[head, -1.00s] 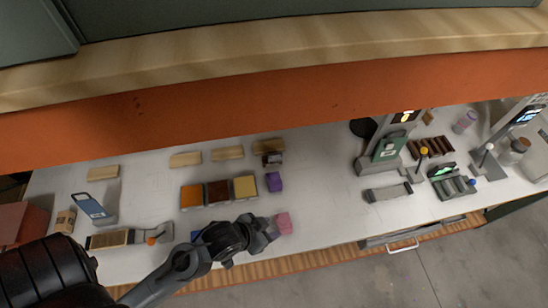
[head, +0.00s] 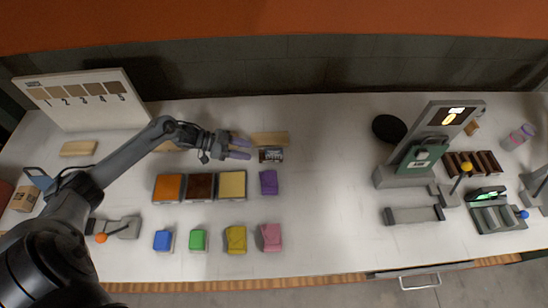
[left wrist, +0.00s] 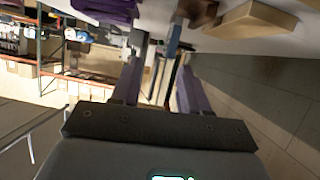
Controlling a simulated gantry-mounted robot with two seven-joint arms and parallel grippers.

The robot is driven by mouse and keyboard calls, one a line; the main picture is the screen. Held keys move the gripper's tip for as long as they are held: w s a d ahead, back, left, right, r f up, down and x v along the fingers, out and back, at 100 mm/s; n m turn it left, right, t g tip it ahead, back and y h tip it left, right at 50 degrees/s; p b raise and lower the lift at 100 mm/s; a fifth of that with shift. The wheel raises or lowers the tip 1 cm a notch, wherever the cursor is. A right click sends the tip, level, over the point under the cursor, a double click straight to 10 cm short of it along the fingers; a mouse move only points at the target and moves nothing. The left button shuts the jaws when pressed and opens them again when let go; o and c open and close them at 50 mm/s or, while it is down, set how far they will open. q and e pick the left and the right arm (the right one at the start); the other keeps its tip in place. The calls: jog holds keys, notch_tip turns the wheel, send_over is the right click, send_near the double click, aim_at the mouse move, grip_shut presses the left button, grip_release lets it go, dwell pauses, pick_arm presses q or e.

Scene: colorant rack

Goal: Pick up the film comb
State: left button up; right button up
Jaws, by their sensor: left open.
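My left gripper (head: 246,148) is open, with its purple fingers pointing right over the back of the white table. Just beyond its fingertips lies a small dark piece with a pale printed face (head: 271,156); I cannot tell for sure that it is the film comb. A wooden block (head: 270,138) lies right behind that piece. In the left wrist view the two fingers of my left gripper (left wrist: 160,75) stand apart, with a small blue-grey piece (left wrist: 174,40) near and beyond their tips. Whether they touch it is unclear. My right gripper is not in view.
In front are orange (head: 169,187), brown (head: 201,186) and cream (head: 232,184) trays, with a purple bag (head: 268,182) beside them. Blue, green, yellow and pink pieces line the front. A grey stand (head: 400,177) is at the right. The table's middle is clear.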

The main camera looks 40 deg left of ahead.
aim_at(269, 149)
pick_arm(q)
jog(key=w+d, duration=0.1)
jog(key=w, duration=0.2)
jog(key=w+d, duration=0.1)
jog(key=shift+w+d+f+b, duration=0.3)
jog(key=shift+w+d+f, duration=0.05)
jog(key=shift+x, duration=2.95)
grip_shut()
